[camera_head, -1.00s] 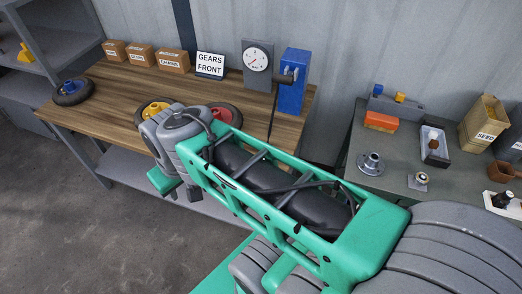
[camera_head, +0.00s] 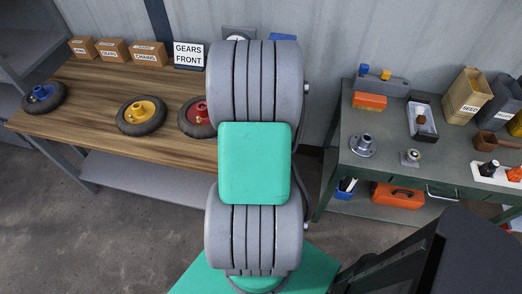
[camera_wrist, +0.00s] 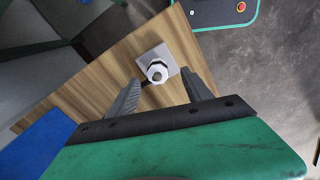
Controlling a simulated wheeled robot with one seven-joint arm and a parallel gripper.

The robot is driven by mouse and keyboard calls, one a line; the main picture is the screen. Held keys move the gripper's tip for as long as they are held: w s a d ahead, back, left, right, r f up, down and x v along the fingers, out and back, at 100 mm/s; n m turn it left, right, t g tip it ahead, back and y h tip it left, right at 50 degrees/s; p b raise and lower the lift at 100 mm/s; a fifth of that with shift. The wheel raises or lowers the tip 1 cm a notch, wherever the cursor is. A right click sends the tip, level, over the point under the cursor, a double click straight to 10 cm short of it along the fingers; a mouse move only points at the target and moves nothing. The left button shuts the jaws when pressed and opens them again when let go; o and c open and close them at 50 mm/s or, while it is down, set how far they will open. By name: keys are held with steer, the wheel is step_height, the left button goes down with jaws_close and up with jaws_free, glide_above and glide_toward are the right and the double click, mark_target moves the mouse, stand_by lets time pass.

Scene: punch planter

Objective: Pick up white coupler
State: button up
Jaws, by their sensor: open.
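The white coupler (camera_wrist: 157,71) shows in the wrist view as a small white nut-like piece with a round end. It sits on a square grey plate (camera_wrist: 149,57) on the wooden bench top. My gripper (camera_wrist: 161,84) is open, with its two dark fingers pointing toward the coupler, one on either side of it in the picture. I cannot tell how far above the coupler the fingertips are. In the head view my own arm hides the gripper and this part of the bench.
A blue block (camera_wrist: 45,145) stands left of my gripper in the wrist view. The wooden bench (camera_head: 90,90) holds a blue-hubbed wheel (camera_head: 43,97), a yellow-hubbed wheel (camera_head: 141,115) and a partly hidden red-hubbed wheel (camera_head: 195,117). A green-grey bench (camera_head: 375,130) with several parts stands right.

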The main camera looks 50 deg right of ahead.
steer(key=f, duration=0.5)
steer(key=shift+s+d+f+p, duration=0.15)
steer(key=shift+d+f+p, duration=0.05)
steer(key=shift+f+p, duration=0.15)
jaws_close()
